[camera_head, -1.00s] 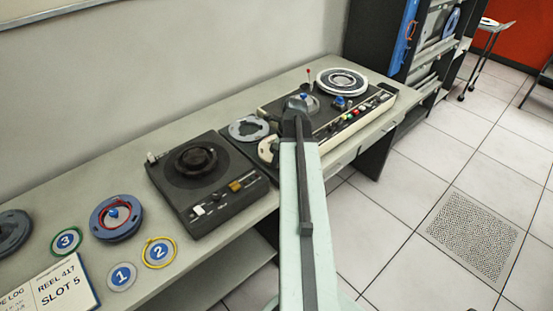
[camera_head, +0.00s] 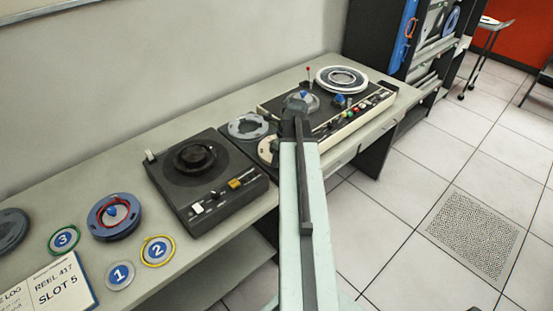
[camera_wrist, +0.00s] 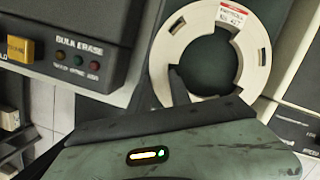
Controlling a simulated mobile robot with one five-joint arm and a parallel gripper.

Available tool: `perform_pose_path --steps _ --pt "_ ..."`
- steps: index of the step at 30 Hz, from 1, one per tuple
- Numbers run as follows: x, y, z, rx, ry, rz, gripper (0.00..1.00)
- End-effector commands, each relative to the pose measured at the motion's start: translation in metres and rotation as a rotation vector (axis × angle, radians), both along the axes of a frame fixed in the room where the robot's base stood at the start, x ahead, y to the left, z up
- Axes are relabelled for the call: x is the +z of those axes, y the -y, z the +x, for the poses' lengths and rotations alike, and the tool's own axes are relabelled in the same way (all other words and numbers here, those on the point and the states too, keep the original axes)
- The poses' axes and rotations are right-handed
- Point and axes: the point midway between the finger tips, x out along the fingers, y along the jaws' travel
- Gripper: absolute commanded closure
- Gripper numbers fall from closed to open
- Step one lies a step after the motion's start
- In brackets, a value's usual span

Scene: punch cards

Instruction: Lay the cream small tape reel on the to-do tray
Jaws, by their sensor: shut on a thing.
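The cream small tape reel (camera_wrist: 169,47) fills the upper middle of the wrist view, with a red-and-white label on its top rim. My gripper (camera_wrist: 164,88) is shut on the reel's near left rim, one dark finger on each side. In the head view a part of the cream reel (camera_head: 266,151) shows left of my arm, between the black bulk eraser and the tape recorder. My gripper's fingers are hidden behind my arm there. I cannot pick out a to-do tray for certain in either view.
The bulk eraser (camera_head: 203,180) stands left of the reel and the tape recorder (camera_head: 345,118) right. A grey reel (camera_head: 248,126) lies just behind. Farther left are a blue-grey reel (camera_head: 105,226), numbered discs (camera_head: 157,251) and a sign card (camera_head: 62,282).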

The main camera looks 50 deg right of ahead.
Motion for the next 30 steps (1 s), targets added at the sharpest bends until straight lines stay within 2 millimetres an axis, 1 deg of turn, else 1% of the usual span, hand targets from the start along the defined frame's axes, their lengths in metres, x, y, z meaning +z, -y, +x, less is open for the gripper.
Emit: perform_pose_path --steps 19,20,21,22,29,30 --pt "-0.013 0.0 0.001 0.001 0.0 0.0 1.0" --pt "-0.012 0.0 0.001 0.001 0.0 0.0 0.68" --pt "-0.012 0.0 0.001 0.001 0.0 0.0 0.56" --pt "-0.012 -0.001 0.001 0.001 0.0 0.0 0.5" --pt "-0.012 0.0 0.0 0.001 0.0 0.0 0.5" --pt "-0.012 -0.001 0.0 0.001 0.0 0.0 0.59"
